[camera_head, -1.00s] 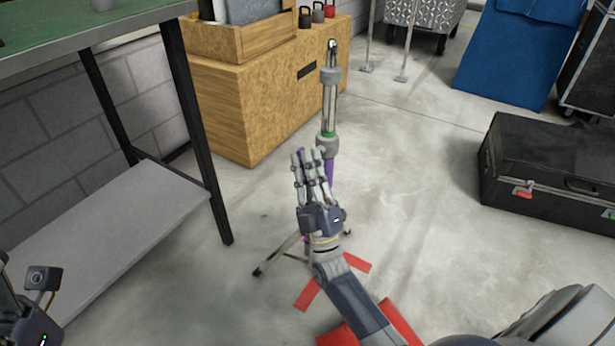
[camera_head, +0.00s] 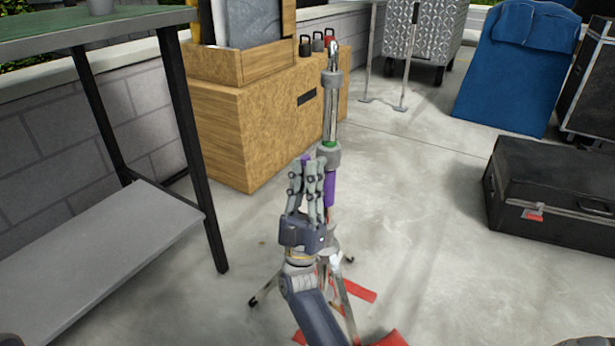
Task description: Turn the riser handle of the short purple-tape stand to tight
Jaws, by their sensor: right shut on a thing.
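The purple-tape stand (camera_head: 329,190) stands upright on the floor in the middle of the head view. It has a silver pole, grey collars, a green ring and a band of purple tape, with splayed legs below. My right gripper (camera_head: 309,172) is at the left of the pole, just below the lower collar, with its fingers pointing up. It is shut on a small part with a purple bit (camera_head: 306,158) showing at the fingertips, apparently the riser handle. The fingers hide most of that part, so its angle cannot be told. My left gripper is out of view.
A wooden cabinet (camera_head: 240,130) stands behind the stand on the left. A green-topped workbench (camera_head: 90,30) with a grey lower shelf (camera_head: 100,245) is at left. A black case (camera_head: 550,200) lies at right. Floor right of the stand is clear.

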